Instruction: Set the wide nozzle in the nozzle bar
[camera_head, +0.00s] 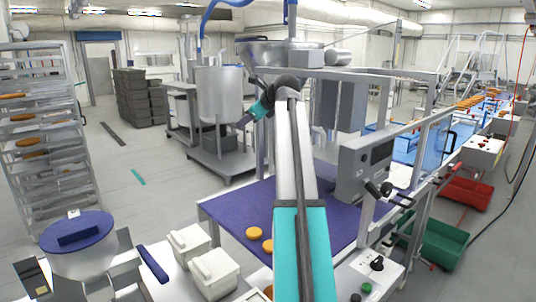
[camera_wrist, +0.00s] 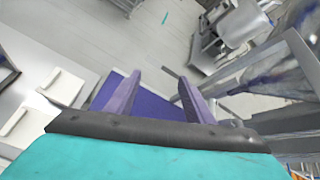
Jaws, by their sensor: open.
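I cannot make out the wide nozzle or the nozzle bar in either view. My gripper (camera_head: 244,121) is at the end of my raised arm in the head view, high above the purple belt and small there. In the wrist view, the two purple fingers of my gripper (camera_wrist: 159,75) stand apart with nothing between them. The purple belt (camera_wrist: 160,110) shows below and behind the fingers there.
The purple belt (camera_head: 225,205) carries orange rounds (camera_head: 254,233). Two white lidded boxes (camera_head: 215,272) stand at its left. A grey control box (camera_head: 366,165) on a metal frame is right of my arm. A tray rack (camera_head: 45,150) stands far left. Open floor lies between.

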